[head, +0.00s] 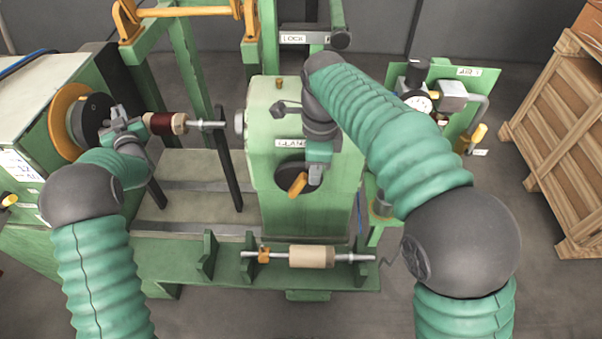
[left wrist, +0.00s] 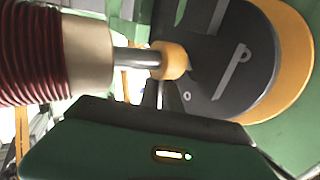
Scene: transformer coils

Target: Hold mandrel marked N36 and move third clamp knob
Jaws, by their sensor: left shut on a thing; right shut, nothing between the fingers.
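A mandrel with a dark red winding (head: 160,123) lies level between the dark round faceplate (head: 90,122) at left and the green tailstock (head: 270,125). My left gripper (head: 125,128) is shut on its left end, beside the faceplate. In the left wrist view, the red winding (left wrist: 30,55) and an orange collar (left wrist: 170,61) on the steel shaft show above the green gripper body. No N36 mark is readable. An orange clamp knob (head: 298,184) sits on a dark disc under a partly covered label. My right gripper (head: 316,178) is shut and empty just right of it; touching cannot be told.
A second mandrel with a pale bare core (head: 311,256) rests on green brackets at the front. An air gauge panel (head: 440,90) stands at right, a wooden crate (head: 560,140) beyond it. Dark upright bars (head: 228,160) stand near the mandrel. The bed between them is clear.

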